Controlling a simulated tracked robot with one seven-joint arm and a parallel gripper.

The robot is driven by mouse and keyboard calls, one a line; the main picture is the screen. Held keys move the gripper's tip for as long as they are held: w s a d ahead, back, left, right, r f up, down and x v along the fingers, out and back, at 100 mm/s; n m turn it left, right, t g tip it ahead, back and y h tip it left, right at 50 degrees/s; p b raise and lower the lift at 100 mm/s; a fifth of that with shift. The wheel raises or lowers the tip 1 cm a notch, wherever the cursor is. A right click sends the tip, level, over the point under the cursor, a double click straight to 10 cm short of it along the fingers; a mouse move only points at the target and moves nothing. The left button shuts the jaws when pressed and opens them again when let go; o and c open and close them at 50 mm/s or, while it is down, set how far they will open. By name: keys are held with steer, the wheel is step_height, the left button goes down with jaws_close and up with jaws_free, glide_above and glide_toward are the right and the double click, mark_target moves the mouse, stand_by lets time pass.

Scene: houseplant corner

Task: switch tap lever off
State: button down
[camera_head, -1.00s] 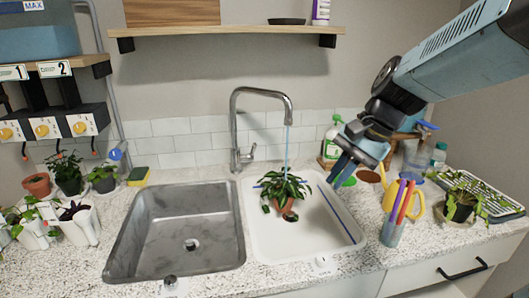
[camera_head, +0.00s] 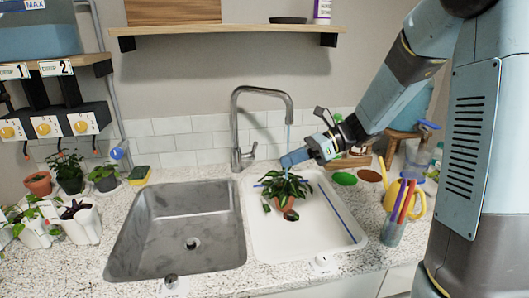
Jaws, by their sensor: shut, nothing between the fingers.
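The chrome tap (camera_head: 235,125) stands behind the two sinks, with its spout arching right. Its small lever (camera_head: 249,152) sticks up and to the right at the base. A thin stream of water (camera_head: 286,145) falls from the spout toward the potted plant (camera_head: 284,190) in the white right basin. My gripper (camera_head: 286,161) is shut and empty, pointing left. Its tip is at the water stream in the picture, right of the lever and apart from it. Whether it touches the stream or the leaves is unclear.
The steel left sink (camera_head: 180,235) is empty. A cup of coloured pens (camera_head: 396,222) and a yellow watering can (camera_head: 415,200) stand at the right. A wooden shelf (camera_head: 230,31) hangs above the tap.

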steer(key=w+f+m+t+y, duration=0.3)
steer(key=w+f+m+y, duration=0.15)
steer(key=w+m, duration=0.4)
steer(key=m+t+y, duration=0.2)
steer(key=m+t, duration=0.4)
steer(key=m, duration=0.2)
glide_toward(256, 145)
steer(key=f+v, duration=0.1)
steer(key=v, duration=0.3)
steer(key=shift+a+r, duration=0.25)
steer(key=shift+a, duration=0.1)
steer(key=x, duration=0.9)
steer(key=shift+a+r, duration=0.15)
steer(key=shift+a, duration=0.25)
steer(key=shift+w+d, duration=0.15)
steer(key=shift+w, duration=0.05)
steer(key=shift+r, duration=0.15)
